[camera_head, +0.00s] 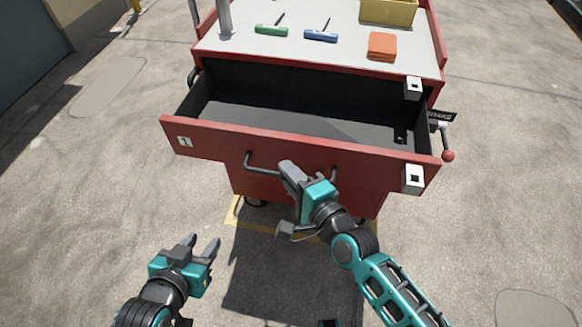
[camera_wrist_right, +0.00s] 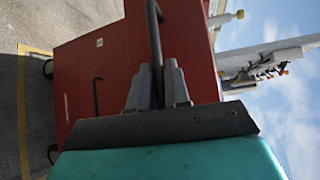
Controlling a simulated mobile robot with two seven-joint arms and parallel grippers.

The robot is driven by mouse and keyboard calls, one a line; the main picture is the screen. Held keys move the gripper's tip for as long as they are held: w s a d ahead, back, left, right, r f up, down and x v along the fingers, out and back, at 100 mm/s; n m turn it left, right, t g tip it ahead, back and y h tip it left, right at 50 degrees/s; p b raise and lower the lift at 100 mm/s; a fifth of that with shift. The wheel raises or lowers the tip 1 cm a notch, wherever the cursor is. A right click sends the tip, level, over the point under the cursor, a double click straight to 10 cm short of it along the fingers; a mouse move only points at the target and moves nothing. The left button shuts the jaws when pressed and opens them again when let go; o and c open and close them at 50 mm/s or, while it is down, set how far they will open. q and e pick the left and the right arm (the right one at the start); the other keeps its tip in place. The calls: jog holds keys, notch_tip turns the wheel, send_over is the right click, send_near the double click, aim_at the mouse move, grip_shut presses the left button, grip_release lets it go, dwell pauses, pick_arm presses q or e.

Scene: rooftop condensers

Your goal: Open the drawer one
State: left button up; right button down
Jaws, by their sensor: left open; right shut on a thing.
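The red drawer (camera_head: 310,146), marked with a 1 label (camera_head: 184,141), is pulled well out of the red cart in the head view, and its dark inside looks empty apart from a small dark item at the right. My right gripper (camera_head: 290,172) is at the drawer's front, shut on the dark bar handle (camera_head: 262,163). The handle (camera_wrist_right: 155,40) also shows between the fingers of my right gripper (camera_wrist_right: 158,85) in the right wrist view. My left gripper (camera_head: 206,246) is open and empty, low at the left, apart from the cart.
The cart top (camera_head: 262,48) holds a green screwdriver (camera_head: 272,30), a blue screwdriver (camera_head: 321,35), an orange cloth stack (camera_head: 382,46) and a yellow bin (camera_head: 388,12). A lever with a red knob (camera_head: 448,155) sits by a brake sign at the right. Concrete ground around is clear.

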jog(key=shift+s+a, duration=0.15)
jog(key=shift+s, duration=0.25)
jog(key=c, duration=1.2)
grip_release()
jog(key=p+v, duration=0.1)
jog(key=v, duration=1.2)
jog(key=shift+f, duration=0.1)
